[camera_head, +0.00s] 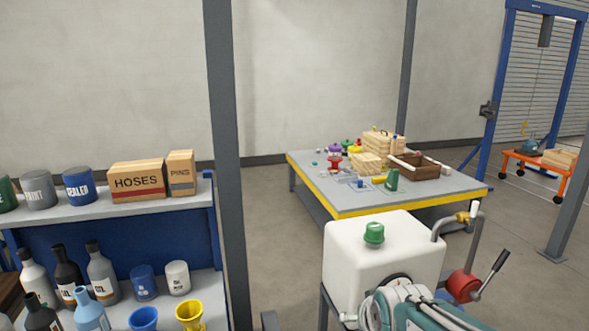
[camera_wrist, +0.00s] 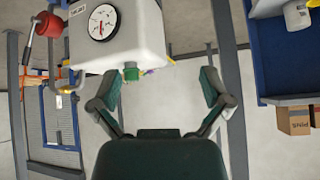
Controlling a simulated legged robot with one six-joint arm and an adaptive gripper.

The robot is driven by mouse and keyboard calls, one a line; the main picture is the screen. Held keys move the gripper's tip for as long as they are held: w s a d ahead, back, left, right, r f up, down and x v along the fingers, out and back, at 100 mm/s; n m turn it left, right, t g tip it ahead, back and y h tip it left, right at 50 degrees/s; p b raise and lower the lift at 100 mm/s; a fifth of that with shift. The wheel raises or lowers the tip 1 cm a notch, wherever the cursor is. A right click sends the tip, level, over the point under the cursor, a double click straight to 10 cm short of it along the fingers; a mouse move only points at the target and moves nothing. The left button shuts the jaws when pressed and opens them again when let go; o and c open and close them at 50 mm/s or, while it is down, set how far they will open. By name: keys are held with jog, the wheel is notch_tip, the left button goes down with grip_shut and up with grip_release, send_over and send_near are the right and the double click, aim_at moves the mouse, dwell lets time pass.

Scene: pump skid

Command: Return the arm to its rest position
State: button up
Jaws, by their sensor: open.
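My gripper (camera_wrist: 160,88) shows in the wrist view with its two dark green fingers spread wide. Nothing is held between them. Beyond the fingers, to the upper left, is the white tank (camera_wrist: 138,28) with a round gauge (camera_wrist: 103,22) and a green cap (camera_wrist: 131,72). The wrist picture appears upside down. In the head view, the white tank (camera_head: 350,255) stands at lower right, with its green cap (camera_head: 374,232) on top. Part of my arm shows in front of it at the bottom edge; I cannot make out the fingers there.
Right of the tank are a grey pipe, a yellow-handled valve (camera_head: 467,216) and a red part with a lever (camera_head: 464,285). A shelf (camera_head: 150,206) with cans, boxes and bottles stands left, beside a grey post (camera_head: 225,150). A cluttered table (camera_head: 440,200) stands behind.

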jog(key=s+d+r+g, duration=0.2)
jog(key=s, duration=1.5)
jog(key=shift+d+r, duration=0.15)
